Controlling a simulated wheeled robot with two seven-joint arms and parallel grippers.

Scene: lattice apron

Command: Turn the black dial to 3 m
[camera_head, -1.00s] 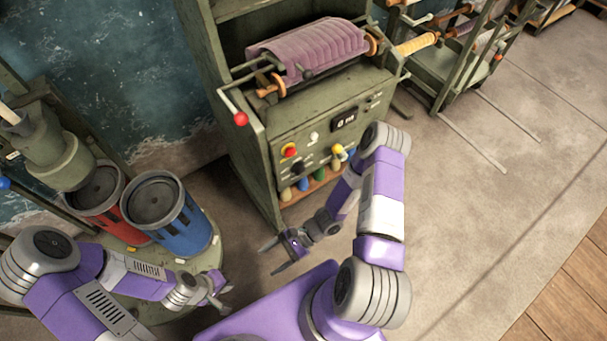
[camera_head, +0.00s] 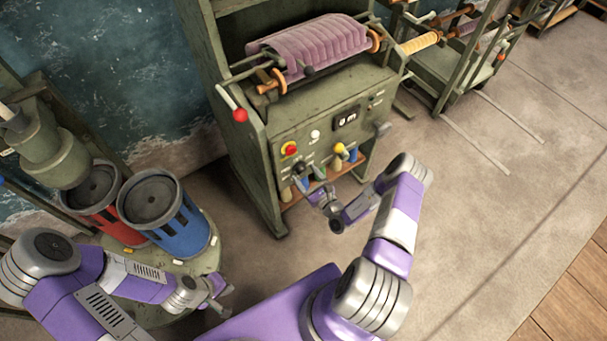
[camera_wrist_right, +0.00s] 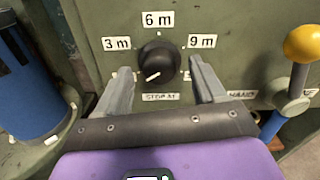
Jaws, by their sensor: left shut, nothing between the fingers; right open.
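The black dial (camera_wrist_right: 158,60) is on the green machine's front panel, with labels 3 m (camera_wrist_right: 117,43), 6 m and 9 m around it and a STOP AT plate below. Its white pointer mark points to the lower left, below the 3 m label. In the head view the dial (camera_head: 299,168) is partly behind my right gripper (camera_head: 309,180). In the right wrist view the right gripper (camera_wrist_right: 160,69) is open, one finger on either side of the dial; I cannot tell whether they touch it. My left gripper (camera_head: 222,297) is shut and empty, low at the left.
A yellow-knobbed lever (camera_wrist_right: 297,70) sits right of the dial. A red button (camera_head: 290,149) and a display (camera_head: 346,118) are on the panel above. A blue drum (camera_head: 180,235) stands to the left.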

